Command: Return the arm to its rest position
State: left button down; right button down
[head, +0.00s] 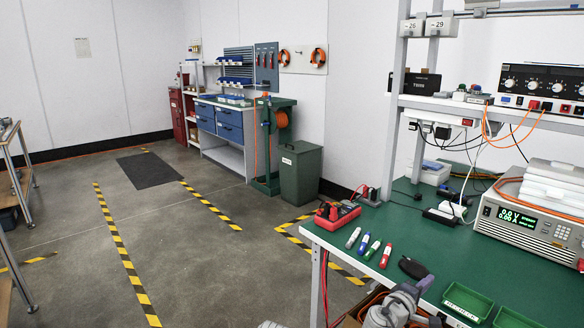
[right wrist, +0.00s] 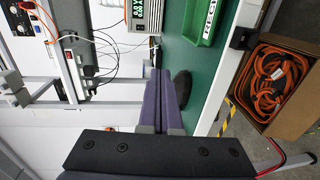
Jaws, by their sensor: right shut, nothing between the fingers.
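My right gripper (head: 426,283) is in the lower right of the head view, at the front edge of the green workbench (head: 345,238). Its purple-grey fingers also show in the right wrist view (right wrist: 160,76), side by side and shut with nothing between them. In the head view the fingertips are close to a small dark oval object (head: 413,268) on the bench; I cannot tell whether they touch. My left gripper is not in view.
Marker pens (head: 386,256) and a red multimeter (head: 338,215) lie on the bench. Green trays (head: 467,301) are right of my gripper, with a power supply (head: 528,222) behind. A box of orange cable (right wrist: 270,85) is below the bench edge. Open floor lies left.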

jog(key=s+a+f+m+g+y, duration=0.2)
jog(key=s+a+f+g+y, duration=0.1)
jog(key=a+f, duration=0.35)
jog(key=s+a+f+m+g+y, duration=0.2)
jog(key=s+a+f+g+y, duration=0.15)
jog(key=a+f, duration=0.3)
jog(key=s+a+f+g+y, duration=0.2)
jog(key=s+a+f, duration=0.1)
jog(key=s+a, duration=0.3)
jog(key=s+a+f+g+y, duration=0.25)
jog(key=s+a, duration=0.25)
jog(key=a, duration=0.4)
notch_tip(320, 180, up, 27)
jog(key=p, duration=2.8)
jog(key=shift+s+a, duration=0.2)
jog(key=shift+d, duration=0.1)
